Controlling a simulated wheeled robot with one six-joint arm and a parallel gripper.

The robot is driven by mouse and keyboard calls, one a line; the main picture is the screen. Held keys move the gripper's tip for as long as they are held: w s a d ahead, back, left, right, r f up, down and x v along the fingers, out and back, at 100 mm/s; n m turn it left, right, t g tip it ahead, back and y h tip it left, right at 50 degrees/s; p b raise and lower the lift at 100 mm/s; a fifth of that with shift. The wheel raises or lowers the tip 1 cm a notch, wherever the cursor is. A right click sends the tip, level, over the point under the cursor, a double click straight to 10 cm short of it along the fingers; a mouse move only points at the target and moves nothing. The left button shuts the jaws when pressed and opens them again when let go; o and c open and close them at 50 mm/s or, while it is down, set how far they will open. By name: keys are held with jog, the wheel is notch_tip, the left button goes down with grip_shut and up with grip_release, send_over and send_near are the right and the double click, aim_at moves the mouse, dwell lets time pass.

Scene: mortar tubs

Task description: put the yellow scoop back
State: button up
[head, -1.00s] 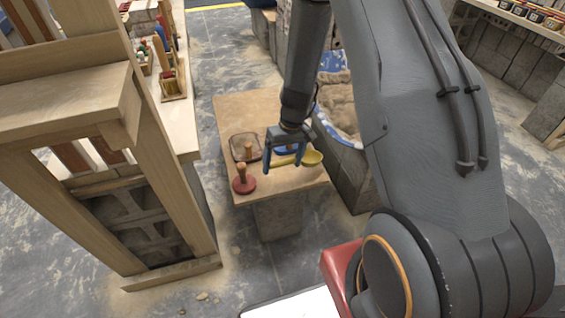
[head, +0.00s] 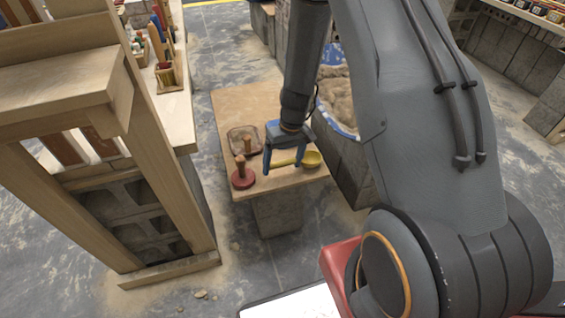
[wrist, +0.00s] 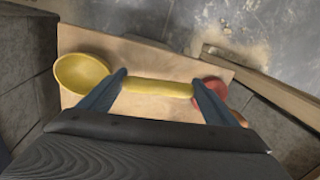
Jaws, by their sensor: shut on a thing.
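The yellow scoop (head: 312,159) is at the front right of the small wooden table (head: 235,104). Its round bowl points right in the head view, and its handle runs left. In the wrist view its bowl (wrist: 82,74) is at the left and its handle (wrist: 158,88) lies between the two fingers. My gripper (head: 284,165) is over the table and shut on the scoop's handle; it also shows in the wrist view (wrist: 158,91). I cannot tell whether the scoop touches the tabletop.
A red round tool with a wooden handle (head: 243,178) stands just left of my gripper. A flat dark tool (head: 238,138) with a wooden knob lies behind it. A tub of sandy mortar (head: 335,95) stands right of the table. A wooden rack (head: 160,150) is at the left.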

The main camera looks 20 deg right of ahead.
jog(key=shift+f, duration=0.25)
dwell(0.3)
jog(key=o, duration=2)
jog(key=shift+d+r+p, duration=0.1)
jog(key=shift+d+r, duration=0.1)
jog(key=shift+r, duration=1.15)
jog(key=shift+d+r+p, duration=0.15)
jog(key=shift+d+r, duration=0.05)
jog(key=shift+r, duration=1.1)
jog(key=shift+d+r+p, duration=0.1)
jog(key=shift+d+r, duration=0.1)
jog(key=shift+r, duration=1.15)
jog(key=s+a+r, duration=0.5)
jog(key=s+r, duration=0.3)
jog(key=r, duration=0.3)
jog(key=s+a+r, duration=0.4)
jog(key=s+r, duration=0.3)
jog(key=r, duration=0.4)
jog(key=s+r+h+p, duration=0.1)
jog(key=s+r, duration=0.3)
jog(key=s, duration=0.5)
jog(key=d+r+m+h+p, duration=0.1)
jog(key=d+r+p, duration=0.5)
jog(key=p, duration=0.7)
jog(key=shift+w+d+r+m, duration=0.15)
jog(key=shift+d+r+m, duration=0.15)
jog(key=shift+d, duration=0.45)
